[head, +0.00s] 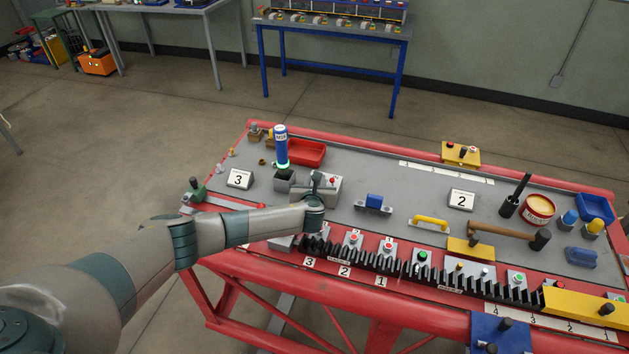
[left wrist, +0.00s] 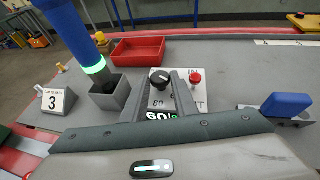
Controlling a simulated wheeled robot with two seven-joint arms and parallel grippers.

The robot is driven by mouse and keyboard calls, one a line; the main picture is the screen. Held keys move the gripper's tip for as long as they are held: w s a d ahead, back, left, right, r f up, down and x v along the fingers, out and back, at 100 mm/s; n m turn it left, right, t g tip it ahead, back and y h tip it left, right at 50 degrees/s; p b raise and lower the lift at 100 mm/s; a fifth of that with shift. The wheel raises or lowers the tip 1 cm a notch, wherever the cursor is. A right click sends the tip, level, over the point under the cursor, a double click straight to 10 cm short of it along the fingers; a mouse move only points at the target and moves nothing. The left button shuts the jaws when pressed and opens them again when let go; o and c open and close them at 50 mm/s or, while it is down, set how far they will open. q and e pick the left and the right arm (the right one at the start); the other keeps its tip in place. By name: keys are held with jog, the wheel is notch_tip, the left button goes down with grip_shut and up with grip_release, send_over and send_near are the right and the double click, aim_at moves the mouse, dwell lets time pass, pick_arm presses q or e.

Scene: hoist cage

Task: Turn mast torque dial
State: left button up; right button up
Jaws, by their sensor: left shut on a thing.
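The mast torque dial has a black knob (left wrist: 159,79) on a light grey box (head: 330,189), with dark markings partly hidden by my fingers. My left gripper (head: 317,181) reaches in from the left, over the box. In the left wrist view its two grey fingers (left wrist: 161,88) are closed around the knob, which shows between their tips. In the head view the gripper mostly hides the knob. A red button (left wrist: 196,78) is on the same box, right of the knob. My right gripper is not in view.
A blue cylinder (head: 281,146) with a glowing green ring stands in a grey holder (head: 285,181) close left of the box. A red tray (head: 308,153) lies behind. A blue block (head: 374,201) sits in a bracket to the right. A black toothed rack (head: 400,264) runs along the front.

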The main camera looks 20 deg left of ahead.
pick_arm(q)
jog(key=shift+y, duration=0.3)
jog(key=o, duration=1)
jog(key=shift+s+d, duration=0.1)
jog(key=shift+s, duration=0.05)
jog(key=shift+b+v, duration=2.1)
jog(key=shift+v, duration=6.4)
